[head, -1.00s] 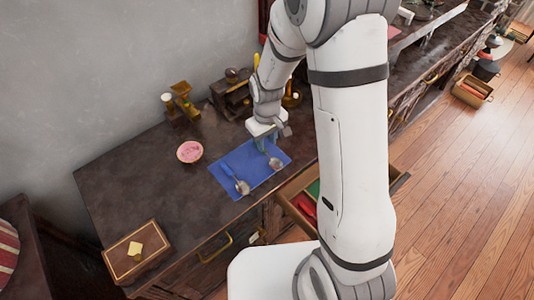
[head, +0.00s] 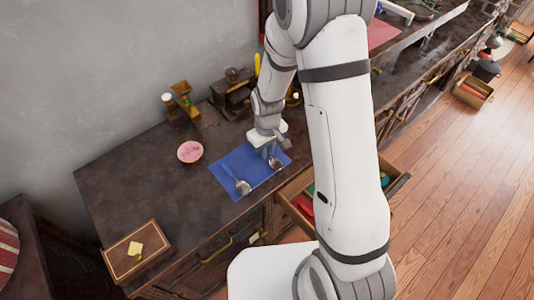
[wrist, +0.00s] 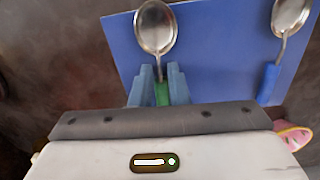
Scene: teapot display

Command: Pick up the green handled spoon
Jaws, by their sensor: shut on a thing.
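The green handled spoon (wrist: 155,28) shows in the wrist view with its silver bowl pointing away and its green handle between my fingers. My gripper (wrist: 160,80) is shut on that handle, over the blue mat (wrist: 212,60). In the head view my gripper (head: 268,153) is at the right part of the blue mat (head: 240,160), and the spoon's bowl (head: 275,163) shows beside it. Whether the spoon touches the mat I cannot tell. A second spoon with a blue handle (wrist: 268,82) lies on the mat; in the head view its bowl (head: 243,187) is at the front left.
A pink-filled bowl (head: 190,152) stands left of the mat. A wooden box (head: 137,252) with a yellow piece on top is at the front left. An open drawer (head: 292,190) juts out at the counter's front. A dark wooden object (head: 230,95) stands behind the mat.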

